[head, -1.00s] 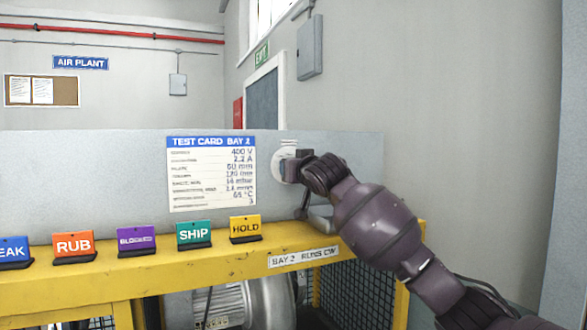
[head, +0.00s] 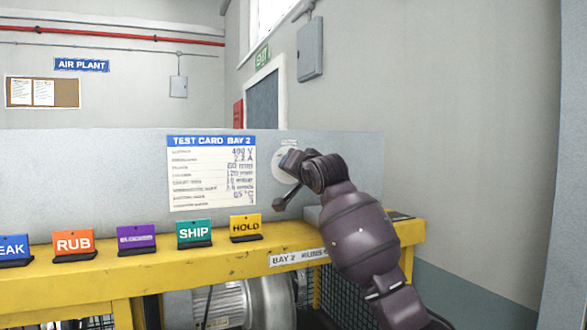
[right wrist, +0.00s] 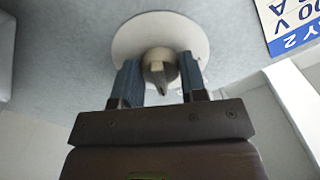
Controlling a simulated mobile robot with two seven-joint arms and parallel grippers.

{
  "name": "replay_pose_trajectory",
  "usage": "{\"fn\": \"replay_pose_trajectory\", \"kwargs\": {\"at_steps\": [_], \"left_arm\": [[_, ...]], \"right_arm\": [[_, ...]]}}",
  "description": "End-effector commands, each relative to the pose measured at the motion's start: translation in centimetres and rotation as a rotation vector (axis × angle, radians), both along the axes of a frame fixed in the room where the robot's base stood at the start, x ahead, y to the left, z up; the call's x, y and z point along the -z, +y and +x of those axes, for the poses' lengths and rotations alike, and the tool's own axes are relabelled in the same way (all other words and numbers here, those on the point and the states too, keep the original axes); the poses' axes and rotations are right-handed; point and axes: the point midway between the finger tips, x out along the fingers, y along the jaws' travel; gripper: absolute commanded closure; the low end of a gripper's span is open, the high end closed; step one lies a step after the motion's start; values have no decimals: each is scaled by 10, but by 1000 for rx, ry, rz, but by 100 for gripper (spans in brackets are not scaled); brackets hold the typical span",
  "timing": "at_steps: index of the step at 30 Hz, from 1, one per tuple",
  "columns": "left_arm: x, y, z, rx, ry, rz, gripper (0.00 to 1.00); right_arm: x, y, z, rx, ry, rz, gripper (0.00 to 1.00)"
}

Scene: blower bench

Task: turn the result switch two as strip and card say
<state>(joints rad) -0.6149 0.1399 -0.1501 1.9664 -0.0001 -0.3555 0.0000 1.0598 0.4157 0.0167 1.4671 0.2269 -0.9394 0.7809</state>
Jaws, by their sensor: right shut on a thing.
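The round white switch plate (head: 282,176) is on the grey upright panel, mostly behind my right gripper (head: 288,172). In the right wrist view the plate (right wrist: 128,42) carries a grey pointed knob (right wrist: 160,68). The two fingers of my right gripper (right wrist: 161,78) are on either side of this knob, shut on it. The plate's markings are not readable. The test card, "TEST CARD BAY 2" (head: 210,175), hangs left of the switch; it lists 400 V, and its smaller lines are blurred. A label strip (head: 297,258) on the yellow beam starts "BAY 2 RUNS". My left gripper is not in view.
A yellow bench frame (head: 180,265) carries several coloured signs, among them RUB (head: 73,243), SHIP (head: 194,233) and HOLD (head: 245,227). A blower (head: 235,305) sits below.

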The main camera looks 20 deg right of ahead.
Motion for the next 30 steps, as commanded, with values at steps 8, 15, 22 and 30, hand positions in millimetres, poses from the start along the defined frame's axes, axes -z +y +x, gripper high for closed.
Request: {"fn": "replay_pose_trajectory", "kwargs": {"at_steps": [8,15,22,30], "left_arm": [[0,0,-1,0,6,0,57],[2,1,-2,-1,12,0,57],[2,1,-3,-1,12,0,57],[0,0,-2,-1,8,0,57]], "right_arm": [[-1,0,0,-1,12,159,85],[-1,0,0,0,15,219,85],[-2,0,0,0,16,231,84],[-2,0,0,0,16,230,56]]}}
